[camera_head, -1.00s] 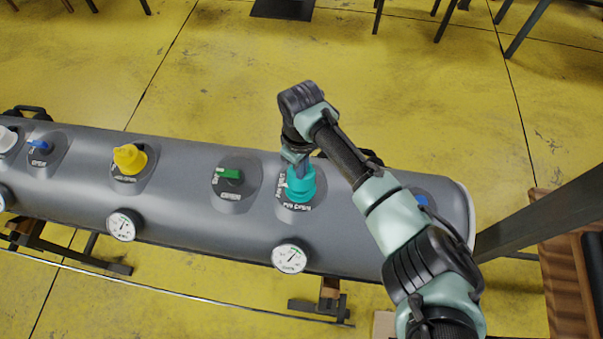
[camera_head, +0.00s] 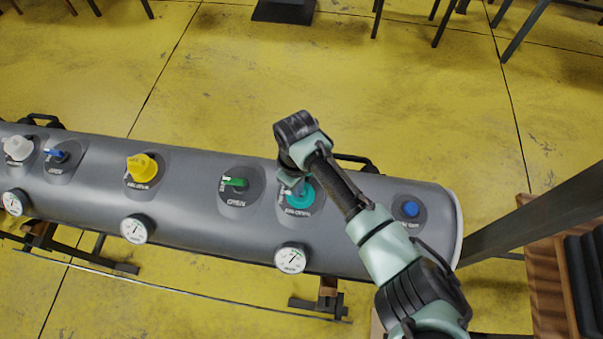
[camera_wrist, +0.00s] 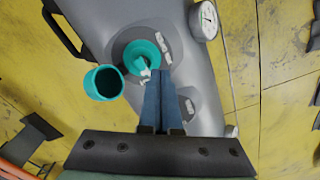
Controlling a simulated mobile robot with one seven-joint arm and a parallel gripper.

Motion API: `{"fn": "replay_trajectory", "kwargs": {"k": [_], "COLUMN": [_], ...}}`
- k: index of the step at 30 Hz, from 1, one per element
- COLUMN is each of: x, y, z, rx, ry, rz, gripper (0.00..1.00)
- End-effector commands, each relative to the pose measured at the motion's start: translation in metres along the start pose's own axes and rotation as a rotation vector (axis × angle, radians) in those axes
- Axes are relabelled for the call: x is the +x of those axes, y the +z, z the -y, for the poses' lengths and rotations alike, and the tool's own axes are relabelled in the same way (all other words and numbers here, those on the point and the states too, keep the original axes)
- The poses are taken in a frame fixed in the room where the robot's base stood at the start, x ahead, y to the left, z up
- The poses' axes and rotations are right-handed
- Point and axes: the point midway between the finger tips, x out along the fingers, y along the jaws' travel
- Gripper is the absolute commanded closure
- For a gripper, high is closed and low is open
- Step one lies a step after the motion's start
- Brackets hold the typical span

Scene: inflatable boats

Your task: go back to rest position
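My gripper (camera_head: 299,187) is over the teal valve (camera_head: 301,197) on the grey inflatable tube (camera_head: 330,230), partly covering it in the head view. In the wrist view its two blue fingers (camera_wrist: 161,78) lie side by side, shut, with nothing seen between them.
A green-handled valve (camera_head: 235,183), yellow valve (camera_head: 142,167), blue valve (camera_head: 62,156) and white valve (camera_head: 18,148) sit along the tube, with a blue knob (camera_head: 411,209) at right. Gauges (camera_head: 291,258) line its front. A dark beam (camera_head: 540,220) crosses at right.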

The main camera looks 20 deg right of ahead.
Motion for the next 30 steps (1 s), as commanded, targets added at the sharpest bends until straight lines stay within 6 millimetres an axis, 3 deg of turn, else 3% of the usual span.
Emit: {"fn": "replay_trajectory", "kwargs": {"k": [20,23,26,30], "x": [-0.001,-0.012,-0.039,-0.106], "y": [-0.002,-0.037,-0.092,-0.172], "z": [0.001,0.006,0.016,0.038], "rx": [-0.002,-0.025,-0.057,-0.089], "ry": [0.003,0.036,0.089,0.172], "rz": [-0.006,-0.099,-0.262,-0.563], "gripper": [1.0,1.0,1.0,1.0]}}
